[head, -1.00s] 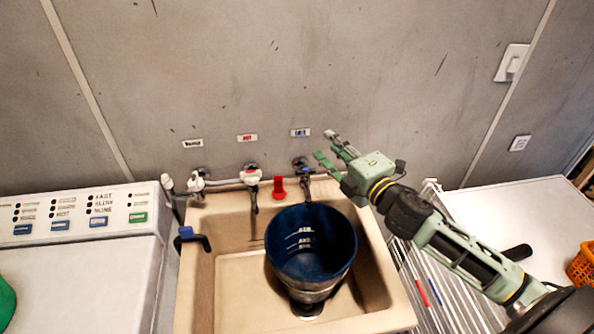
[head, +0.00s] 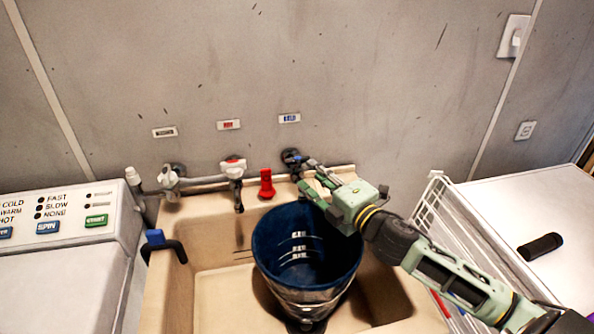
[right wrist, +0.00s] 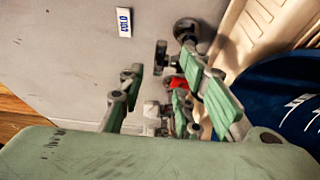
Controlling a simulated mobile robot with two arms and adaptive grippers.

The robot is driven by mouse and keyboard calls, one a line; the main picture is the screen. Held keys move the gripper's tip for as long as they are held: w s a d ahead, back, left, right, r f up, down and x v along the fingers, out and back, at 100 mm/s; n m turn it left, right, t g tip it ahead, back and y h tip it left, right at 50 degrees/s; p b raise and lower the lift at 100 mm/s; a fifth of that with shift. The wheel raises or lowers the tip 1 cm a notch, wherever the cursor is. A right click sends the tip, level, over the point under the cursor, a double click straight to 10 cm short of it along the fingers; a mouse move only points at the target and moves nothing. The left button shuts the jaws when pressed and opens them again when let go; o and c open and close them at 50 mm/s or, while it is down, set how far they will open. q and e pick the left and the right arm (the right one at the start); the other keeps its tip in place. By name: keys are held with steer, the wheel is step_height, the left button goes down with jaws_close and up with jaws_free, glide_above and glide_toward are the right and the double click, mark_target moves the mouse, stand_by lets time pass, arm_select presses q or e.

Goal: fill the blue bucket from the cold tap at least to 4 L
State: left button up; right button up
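The blue bucket (head: 270,245) stands in the sink (head: 210,290), with white level marks on its inner wall; I cannot make out water in it. The cold tap (head: 291,157) is on the wall behind it, under the COLD label (head: 289,118), and is partly hidden by my right gripper (head: 308,178). In the right wrist view the gripper (right wrist: 170,92) has its fingers spread, with the dark tap (right wrist: 186,30) just beyond them, near the right finger. I cannot tell whether they touch it. My left gripper is out of view.
A tap with a white-and-red handle (head: 233,165) and a red object (head: 266,183) are left of the cold tap. A washing machine (head: 60,215) stands left. A white wire rack (head: 432,205) and a white top with a black cylinder (head: 540,246) are right.

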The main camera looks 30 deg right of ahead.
mark_target(302, 164)
steer(key=shift+w+a+r, duration=0.1)
steer(key=shift+w+r, duration=0.05)
steer(key=shift+w, duration=0.5)
steer(key=shift+w+a+p, duration=0.25)
steer(key=shift+w+p, duration=0.2)
steer(key=shift+w, duration=1.15)
steer(key=shift+w+a+p, duration=0.2)
steer(key=shift+w+p, duration=0.25)
steer(key=shift+w, duration=1.15)
steer(key=shift+c, duration=0.2)
jaws_close()
